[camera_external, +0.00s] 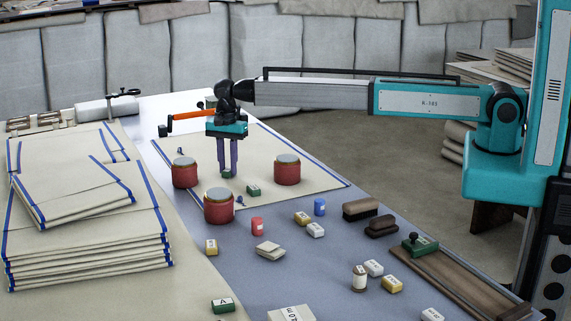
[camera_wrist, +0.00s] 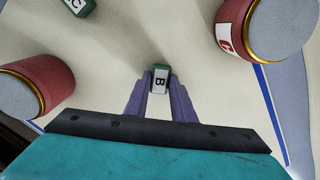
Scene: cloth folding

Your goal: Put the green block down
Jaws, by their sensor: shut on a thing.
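My gripper (camera_external: 227,170) points straight down over the pale cloth (camera_external: 320,180) among the red tins. Its purple fingers are shut on a green block marked B (camera_wrist: 160,79), whose white lettered face shows between the fingertips in the wrist view. In the external view only a small part of this green block (camera_external: 227,174) shows at the fingertips. I cannot tell whether it touches the cloth. Another green block, marked C (camera_wrist: 79,6), lies apart from it on the cloth; it also shows in the external view (camera_external: 253,190). A green block marked A (camera_external: 223,305) lies at the front.
Red tins stand on the left (camera_external: 185,175), front (camera_external: 219,209) and right (camera_external: 287,172) of my gripper. Folded cloths (camera_external: 90,235) are stacked at left. Small blocks, brushes (camera_external: 361,209) and a wooden board (camera_external: 455,285) lie right and front. Bare cloth surrounds the held block.

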